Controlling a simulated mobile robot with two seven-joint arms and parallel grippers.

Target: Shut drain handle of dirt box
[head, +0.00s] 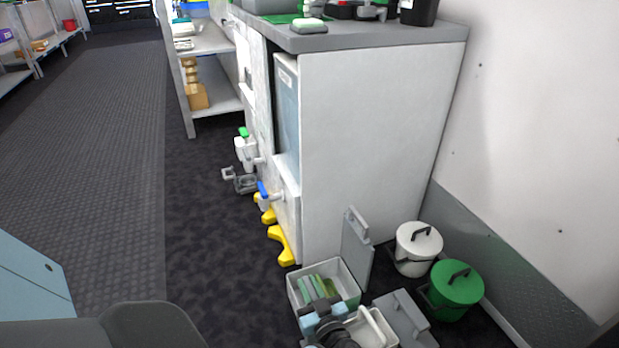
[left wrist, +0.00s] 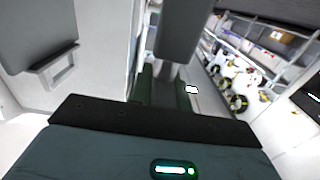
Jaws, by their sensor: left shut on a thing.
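My left gripper (head: 319,285) has a light blue body and green fingers. In the head view it shows in front of the open grey-white box on the floor (head: 349,277). In the left wrist view its fingers (left wrist: 163,92) are closed about a narrow grey piece, with a broader dark grey block (left wrist: 185,30) beyond. I cannot tell whether this piece is the dirt box's drain handle. A blue tap handle (head: 263,191) and a green tap handle (head: 244,132) show low on the cabinet, apart from the gripper. My right gripper is out of view.
A tall white cabinet (head: 375,140) stands beside the boxes. A grey lid (head: 357,250) stands upright by the box; another grey lid (head: 402,318) lies near. White (head: 418,250) and green (head: 455,292) buckets stand at right. Yellow feet (head: 281,246) jut out. Floor at left (head: 90,150) is clear.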

